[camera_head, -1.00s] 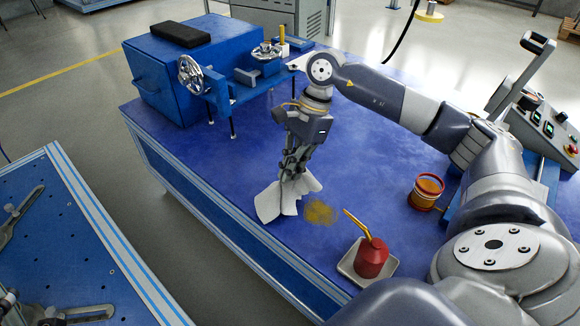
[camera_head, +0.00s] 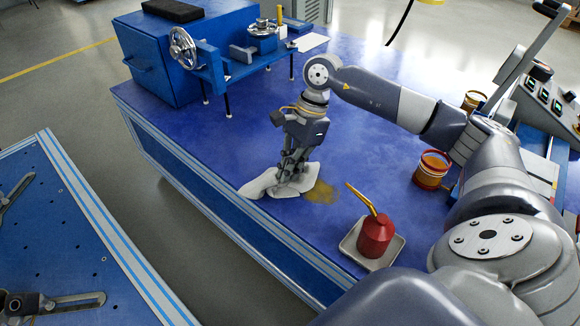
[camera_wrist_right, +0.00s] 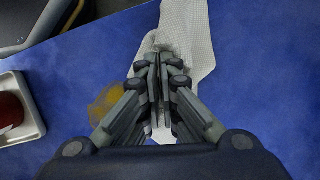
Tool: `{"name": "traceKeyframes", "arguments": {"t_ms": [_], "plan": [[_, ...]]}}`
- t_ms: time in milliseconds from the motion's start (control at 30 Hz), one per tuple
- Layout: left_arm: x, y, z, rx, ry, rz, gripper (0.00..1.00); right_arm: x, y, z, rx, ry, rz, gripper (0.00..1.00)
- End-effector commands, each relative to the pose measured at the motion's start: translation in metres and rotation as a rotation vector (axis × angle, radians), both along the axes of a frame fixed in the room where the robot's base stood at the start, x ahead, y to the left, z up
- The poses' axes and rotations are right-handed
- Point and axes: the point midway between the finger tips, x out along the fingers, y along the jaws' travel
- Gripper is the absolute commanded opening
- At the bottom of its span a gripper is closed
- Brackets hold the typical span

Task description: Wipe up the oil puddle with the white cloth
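The white cloth (camera_head: 262,186) lies crumpled on the blue table near its front edge. My right gripper (camera_head: 287,180) is shut on the middle of the cloth and points down at the table top. In the right wrist view the fingers (camera_wrist_right: 158,75) are together, with cloth (camera_wrist_right: 188,35) spreading beyond them and a little showing below. The yellow-brown oil puddle (camera_head: 321,192) lies just right of the cloth, close to its edge. In the right wrist view the puddle (camera_wrist_right: 106,104) is left of the fingers. My left gripper is not clearly in view.
A red oil can (camera_head: 375,237) with a yellow spout stands in a pale tray (camera_head: 349,245) right of the puddle. A red-banded tin (camera_head: 431,170) stands further right. A blue machine (camera_head: 160,60) with handwheels occupies the back left. The table middle is clear.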

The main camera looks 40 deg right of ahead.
Motion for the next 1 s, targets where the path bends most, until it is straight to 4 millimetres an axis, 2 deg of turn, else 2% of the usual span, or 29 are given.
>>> {"name": "traceKeyframes", "arguments": {"t_ms": [133,167,433,767,1000], "plan": [[0.0,0.0,0.001,0.0,0.001,0.0,0.4,0.0,0.0,0.001,0.0,0.0,0.0,0.0],[0.0,0.0,0.001,0.0,0.001,0.0,0.4,0.0,0.0,0.001,0.0,0.0,0.0,0.05],[0.0,0.0,0.0,0.0,0.001,0.0,0.4,0.0,0.0,0.001,0.0,0.0,0.0,0.66],[0.0,0.0,0.0,0.0,0.0,0.0,0.4,0.0,0.0,0.0,0.0,0.0,0.0,0.67],[0.002,-0.001,-0.005,0.004,0.004,0.0,0.4,0.0,0.0,-0.011,0.0,0.0,0.0,0.67]]}}
